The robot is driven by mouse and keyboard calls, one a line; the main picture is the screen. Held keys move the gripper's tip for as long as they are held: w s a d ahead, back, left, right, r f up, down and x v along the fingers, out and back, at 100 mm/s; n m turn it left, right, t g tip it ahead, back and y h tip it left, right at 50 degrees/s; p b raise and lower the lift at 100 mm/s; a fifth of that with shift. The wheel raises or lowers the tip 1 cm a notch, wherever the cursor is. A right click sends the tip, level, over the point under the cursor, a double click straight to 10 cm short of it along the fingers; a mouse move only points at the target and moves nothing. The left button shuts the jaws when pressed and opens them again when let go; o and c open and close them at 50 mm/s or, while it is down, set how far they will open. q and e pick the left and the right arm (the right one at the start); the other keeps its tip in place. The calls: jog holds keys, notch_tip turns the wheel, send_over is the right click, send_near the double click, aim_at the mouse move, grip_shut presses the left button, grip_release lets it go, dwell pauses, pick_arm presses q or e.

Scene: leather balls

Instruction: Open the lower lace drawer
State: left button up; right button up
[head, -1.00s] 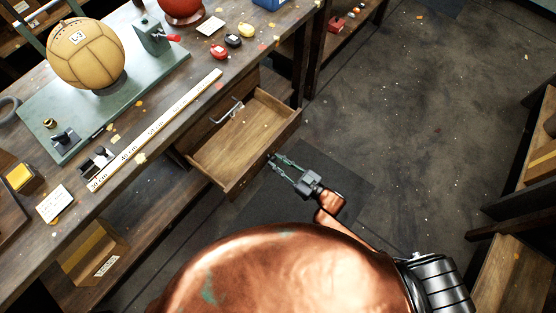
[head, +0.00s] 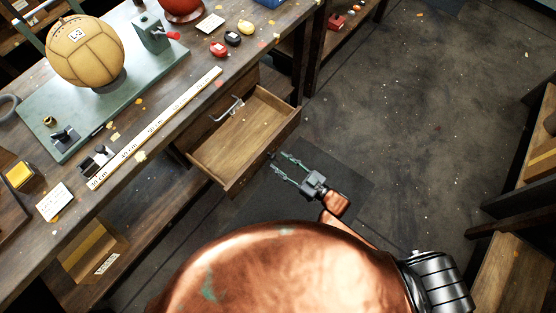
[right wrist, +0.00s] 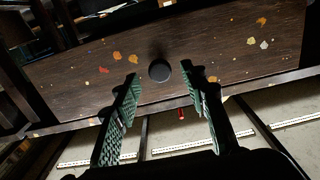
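The lower lace drawer (head: 247,140) stands pulled out from under the workbench, and its wooden inside shows in the head view. Above it, a closed drawer front carries a metal bar handle (head: 225,109). My right gripper (head: 281,163) is open beside the pulled-out drawer's front. In the right wrist view, a dark wooden panel, seemingly the drawer front (right wrist: 90,70), has a round black knob (right wrist: 159,70). The knob lies ahead between the two spread green fingers (right wrist: 160,105), apart from both. My left gripper is not in view.
The workbench (head: 180,95) holds a ball (head: 85,52) on a green plate, a long ruler (head: 155,128) and small tins. The floor (head: 420,120) to the right is clear.

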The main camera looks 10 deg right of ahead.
jog(key=v, duration=1)
jog(key=shift+a, duration=0.1)
